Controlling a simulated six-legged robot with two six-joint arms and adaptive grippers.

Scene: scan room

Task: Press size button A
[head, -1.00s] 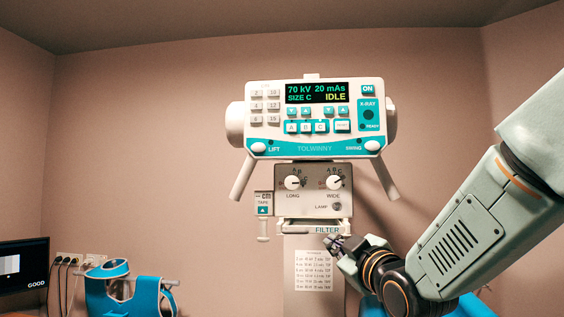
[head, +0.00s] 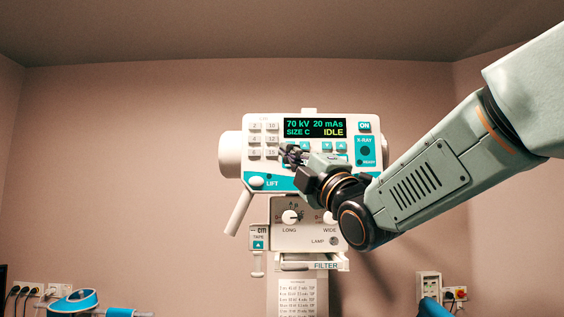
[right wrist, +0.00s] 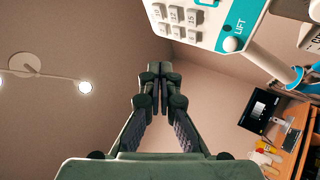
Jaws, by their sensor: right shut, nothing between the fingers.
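The control panel (head: 265,182) is a white and teal unit whose screen (head: 315,128) reads 70 kV, 20 mAs, SIZE C, IDLE. My right gripper (head: 287,153) is shut and empty in front of the panel's lower middle. It covers the size button row, so button A is hidden behind it. I cannot tell whether the fingertips touch the panel. In the right wrist view, the shut fingers (right wrist: 160,72) point up the picture, and the panel's corner with number keys (right wrist: 178,18) is at upper right. My left gripper is not in view.
Below the panel is a box with LONG (head: 290,217) and WIDE knobs, partly behind my right arm. The LIFT knob (head: 257,181) and a handle (head: 239,212) are at the panel's lower left. Wall sockets (head: 455,293) are at lower right. The space left of the panel is clear.

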